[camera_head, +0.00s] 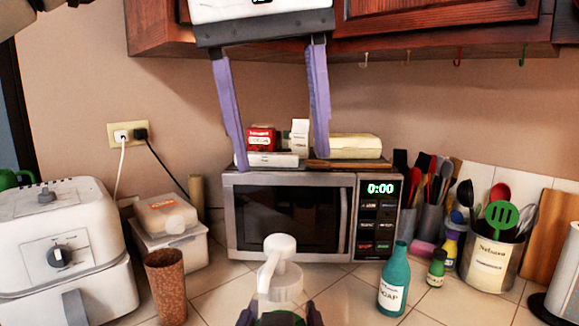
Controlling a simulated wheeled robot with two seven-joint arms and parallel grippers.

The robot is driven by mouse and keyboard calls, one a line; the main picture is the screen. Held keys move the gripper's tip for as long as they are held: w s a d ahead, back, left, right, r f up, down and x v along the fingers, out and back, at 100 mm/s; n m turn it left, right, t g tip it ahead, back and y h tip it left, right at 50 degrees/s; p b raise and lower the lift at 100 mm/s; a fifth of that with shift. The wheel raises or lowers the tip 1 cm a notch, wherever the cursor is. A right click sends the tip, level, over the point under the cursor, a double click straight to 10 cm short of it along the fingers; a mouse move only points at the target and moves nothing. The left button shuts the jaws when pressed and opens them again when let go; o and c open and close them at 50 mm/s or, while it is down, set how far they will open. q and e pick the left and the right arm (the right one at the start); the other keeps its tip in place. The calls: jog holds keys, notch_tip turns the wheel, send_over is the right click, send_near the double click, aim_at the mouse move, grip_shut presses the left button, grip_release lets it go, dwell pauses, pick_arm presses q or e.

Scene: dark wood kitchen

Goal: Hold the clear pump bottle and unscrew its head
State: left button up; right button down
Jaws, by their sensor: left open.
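The clear pump bottle (281,286) is at the bottom centre of the head view, upright, with its white pump head (279,248) on top and its spout pointing down toward me. My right gripper (280,315) shows only as dark fingertips at the bottom edge, one on each side of the bottle, and looks shut on it. The bottle's lower part is cut off by the frame. My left gripper (277,158) comes down from the top with two purple fingers spread wide. It is open and empty, above the pump head in the picture.
Behind stands a microwave (230,215) with small boxes on top. A white air fryer (62,250), a lidded container (170,245) and a brown cup (166,285) are left. A teal soap bottle (393,285) and utensil holders (487,265) are right. Wooden cabinets (440,30) hang above.

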aim_at(289, 238)
pick_arm(q)
jog(key=shift+m+g+y, duration=0.3)
jog(key=shift+g+y, duration=0.1)
jog(key=shift+y, duration=0.4)
jog(key=s, duration=0.2)
jog(key=s+d, duration=0.1)
jog(key=s, duration=0.1)
jog(key=shift+f, duration=0.15)
notch_tip(289, 238, down, 12)
jog(key=shift+a+r, duration=0.1)
